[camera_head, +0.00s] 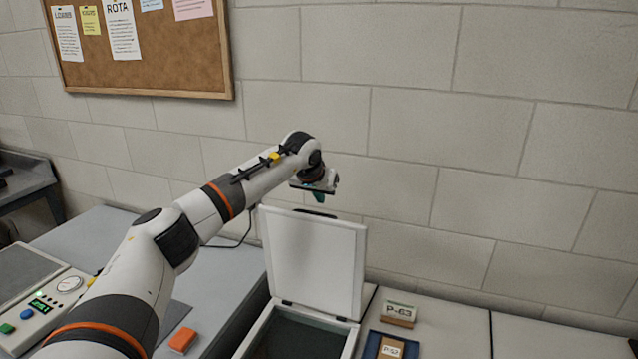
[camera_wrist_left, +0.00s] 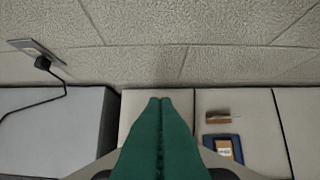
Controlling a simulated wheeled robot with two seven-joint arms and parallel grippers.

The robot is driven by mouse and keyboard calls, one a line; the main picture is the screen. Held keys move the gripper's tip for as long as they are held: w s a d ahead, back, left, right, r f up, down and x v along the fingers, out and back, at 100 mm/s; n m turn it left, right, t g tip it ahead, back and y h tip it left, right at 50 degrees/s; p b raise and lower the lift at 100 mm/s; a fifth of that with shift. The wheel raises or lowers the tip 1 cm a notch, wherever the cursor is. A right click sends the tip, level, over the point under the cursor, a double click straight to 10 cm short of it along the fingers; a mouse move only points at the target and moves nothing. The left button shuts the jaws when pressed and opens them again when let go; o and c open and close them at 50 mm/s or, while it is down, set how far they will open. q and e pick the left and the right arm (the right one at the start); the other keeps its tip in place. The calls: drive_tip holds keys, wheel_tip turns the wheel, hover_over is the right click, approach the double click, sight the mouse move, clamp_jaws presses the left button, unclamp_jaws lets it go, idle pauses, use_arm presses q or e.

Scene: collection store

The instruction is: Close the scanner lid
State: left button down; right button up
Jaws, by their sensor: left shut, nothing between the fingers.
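The scanner (camera_head: 300,335) stands on the counter at bottom centre, its lid (camera_head: 315,262) raised nearly upright with the pale inner face toward me. The dark glass bed shows below the hinges, cut off by the frame's bottom edge. My left gripper (camera_head: 321,196) is behind the lid's top edge, close to the wall; I cannot tell if it touches the lid. In the left wrist view its green fingers (camera_wrist_left: 158,103) are together and empty, and the lid cannot be made out there. My right gripper is not in view.
A P-63 block (camera_head: 398,313) and a blue tray (camera_head: 374,347) with a labelled block lie right of the scanner. An orange block (camera_head: 182,340) and a control panel (camera_head: 45,305) are at left. The block wall (camera_head: 400,120) is close behind the counter.

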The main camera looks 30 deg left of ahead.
use_arm(q)
drive_tip(key=s, duration=0.2)
drive_tip(key=s+p, duration=0.1)
drive_tip(key=shift+d+f, duration=0.3)
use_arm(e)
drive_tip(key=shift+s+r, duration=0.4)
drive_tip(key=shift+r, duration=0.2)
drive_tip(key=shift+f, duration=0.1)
